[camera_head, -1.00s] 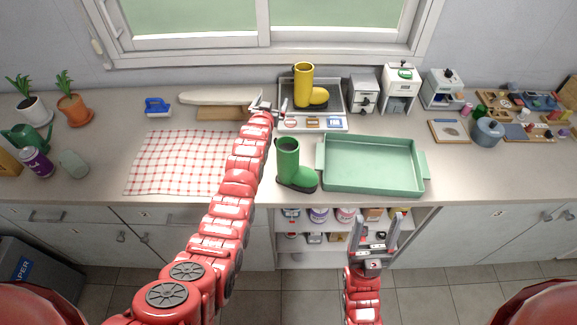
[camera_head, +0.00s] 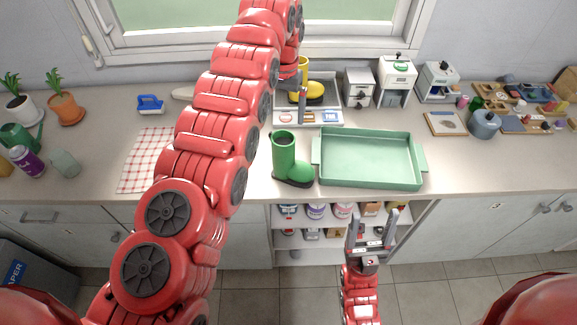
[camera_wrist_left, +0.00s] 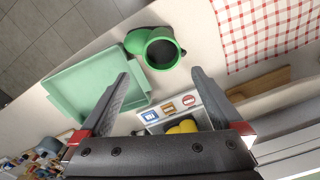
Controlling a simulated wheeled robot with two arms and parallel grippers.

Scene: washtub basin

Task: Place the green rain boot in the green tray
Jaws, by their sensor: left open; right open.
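The green rain boot (camera_head: 286,160) stands upright on the counter, just left of the green tray (camera_head: 371,182). The tray is empty. In the left wrist view the boot (camera_wrist_left: 160,50) shows from above, beyond the fingertips, with the tray (camera_wrist_left: 75,82) beside it. My left gripper (camera_head: 303,105) is above the counter behind the boot, pointing down; in its wrist view its fingers (camera_wrist_left: 160,95) are spread and hold nothing. My right gripper (camera_head: 372,228) is open and empty in front of the shelves below the counter.
A yellow boot (camera_head: 314,90), partly hidden by my left arm, stands on a grey tray with labels (camera_head: 325,117) behind the green boot. A checked cloth (camera_head: 142,165) lies to the left. Small cabinets (camera_head: 359,88) stand at the back. Open shelves (camera_head: 300,256) are below the counter.

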